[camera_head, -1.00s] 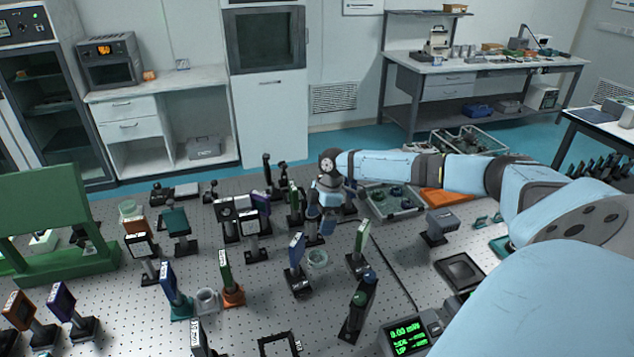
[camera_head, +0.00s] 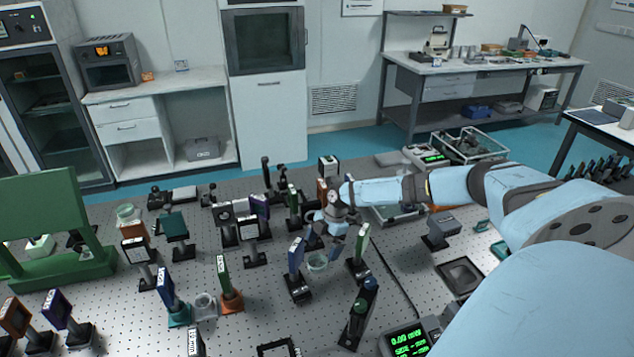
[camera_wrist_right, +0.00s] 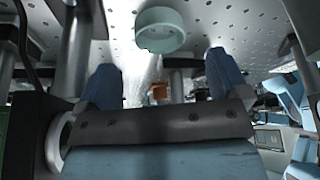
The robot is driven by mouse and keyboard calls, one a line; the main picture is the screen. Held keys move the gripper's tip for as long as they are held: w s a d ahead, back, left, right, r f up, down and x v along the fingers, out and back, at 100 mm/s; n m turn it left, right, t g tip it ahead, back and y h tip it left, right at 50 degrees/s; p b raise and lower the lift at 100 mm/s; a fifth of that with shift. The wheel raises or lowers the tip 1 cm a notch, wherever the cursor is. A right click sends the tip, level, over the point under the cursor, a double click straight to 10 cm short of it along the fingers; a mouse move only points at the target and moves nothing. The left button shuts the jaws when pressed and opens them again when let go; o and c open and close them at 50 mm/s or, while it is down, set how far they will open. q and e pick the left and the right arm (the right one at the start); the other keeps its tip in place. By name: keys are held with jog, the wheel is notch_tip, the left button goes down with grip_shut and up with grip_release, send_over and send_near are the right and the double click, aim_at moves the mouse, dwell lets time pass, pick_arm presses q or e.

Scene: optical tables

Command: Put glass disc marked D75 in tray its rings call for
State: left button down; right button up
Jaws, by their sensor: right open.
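A pale, greenish round glass piece (camera_head: 317,262) sits on the perforated table just left of and below my right gripper (camera_head: 334,248) in the head view. In the right wrist view a pale round piece (camera_wrist_right: 160,30) shows ahead of the fingers (camera_wrist_right: 163,80), apart from them, and the gap between the fingers is empty. Other clear round pieces stand at the front left (camera_head: 205,306) and the far left (camera_head: 127,213). I cannot read a D75 mark or rings on any of them. A grey tray (camera_head: 398,218) lies partly hidden behind my right arm. My left gripper is out of view.
A dark shallow tray (camera_head: 460,276) lies at the right. A meter with a green display (camera_head: 408,342) stands in front.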

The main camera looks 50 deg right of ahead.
aim_at(317, 260)
jog(key=shift+p+x, duration=0.55)
jog(key=shift+x, duration=2.05)
jog(key=c, duration=1.2)
jog(key=shift+r, duration=0.15)
